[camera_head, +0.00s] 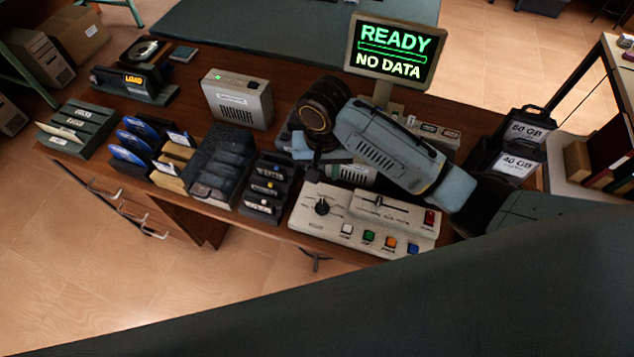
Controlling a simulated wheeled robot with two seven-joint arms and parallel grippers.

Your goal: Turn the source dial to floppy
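The cream control panel (292,221) lies at the front of the wooden desk. Its black round dial (322,206) is on the left part, with a pale pointer mark too small to read. The dial labels are not legible. My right arm comes in from the right over the panel's back edge. My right gripper (317,160) hangs just behind and above the dial, apart from it as far as I can see. Its fingers are small and partly hidden by the wrist, so their opening is unclear. My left gripper is not in view.
The panel has a slider (378,201), colored buttons and a red switch (430,219). A monitor (391,52) reads READY, NO DATA. Disk racks (262,187), a beige drive box (236,98) and a LOAD unit (133,82) fill the left. Dark cartridges (516,147) stand at right.

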